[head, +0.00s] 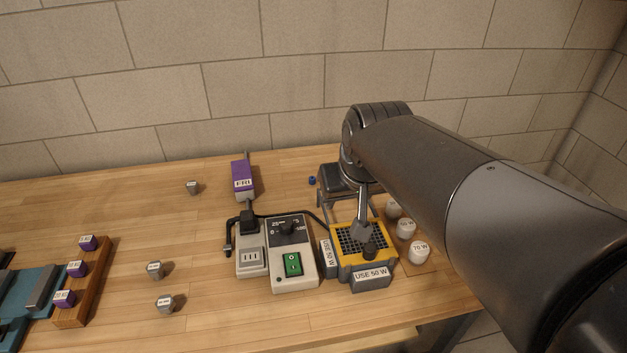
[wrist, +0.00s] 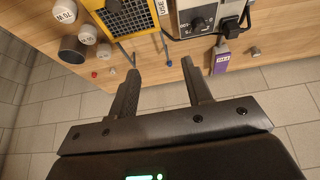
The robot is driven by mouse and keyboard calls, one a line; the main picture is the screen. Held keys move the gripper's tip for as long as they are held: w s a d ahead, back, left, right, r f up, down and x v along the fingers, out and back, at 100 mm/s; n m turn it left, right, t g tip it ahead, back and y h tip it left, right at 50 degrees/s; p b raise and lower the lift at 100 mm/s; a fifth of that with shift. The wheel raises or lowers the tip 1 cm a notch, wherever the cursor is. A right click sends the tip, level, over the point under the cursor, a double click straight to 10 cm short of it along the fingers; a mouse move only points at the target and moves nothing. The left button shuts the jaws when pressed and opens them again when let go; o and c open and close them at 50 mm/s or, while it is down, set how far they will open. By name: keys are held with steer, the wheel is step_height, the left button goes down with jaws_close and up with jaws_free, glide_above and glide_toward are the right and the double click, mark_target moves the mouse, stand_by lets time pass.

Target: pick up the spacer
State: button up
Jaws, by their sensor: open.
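A small blue cylinder (head: 312,181), which looks like the spacer, stands on the wooden table behind the yellow-framed unit, near the wall. In the wrist view it is a small blue spot (wrist: 168,62) between and beyond my fingertips. My gripper (wrist: 160,67) is open, with nothing between its fingers. The fingers point toward the back part of the table, apart from the blue piece.
The yellow-framed grille unit (head: 345,262) and its metal rods stand close to the blue piece. A purple FRI block (head: 242,172) is to the left. White-topped knobs (head: 418,253) stand right; a small red piece (wrist: 95,74) is near the back edge.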

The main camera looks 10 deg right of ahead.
steer(key=w, duration=0.9)
glide_toward(313, 178)
steer(key=w+f, duration=0.1)
steer(key=w+f+g, duration=0.1)
steer(key=shift+a+f+n, duration=0.1)
steer(key=shift+f+n, duration=0.2)
steer(key=shift+n, duration=0.1)
steer(key=shift+x, duration=2.75)
steer(key=shift+c, duration=0.2)
jaws_close()
